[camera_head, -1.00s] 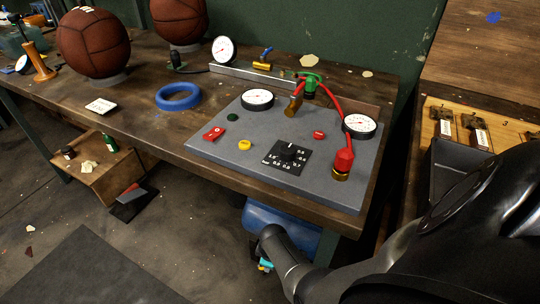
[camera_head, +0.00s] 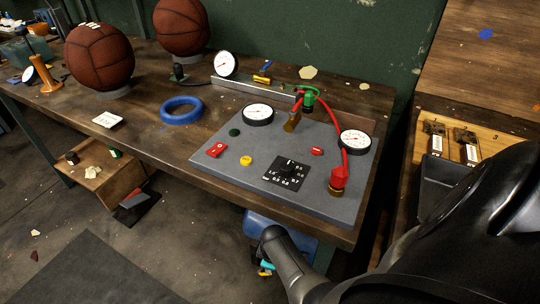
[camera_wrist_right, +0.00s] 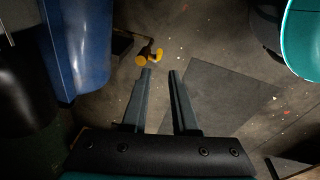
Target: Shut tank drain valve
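The blue tank (camera_head: 290,232) stands under the workbench, largely hidden by the bench and my right arm. It also shows at the left of the right wrist view (camera_wrist_right: 88,45). A small yellow valve (camera_wrist_right: 142,60) is beside the tank there, its handle to the right. My right gripper (camera_wrist_right: 160,73) is open and empty; its left fingertip lies just below the valve in the picture. I cannot tell whether they touch. In the head view my right wrist mostly hides the gripper; small cyan and yellow bits show beside it. My left gripper is not in view.
Above the tank, the workbench holds a grey panel (camera_head: 222,171) with gauges, a dial and a red hose. A blue ring (camera_head: 181,119) and two leather balls are farther left. A wooden crate (camera_head: 122,180) and a dark floor mat (camera_head: 85,270) lie to the left below.

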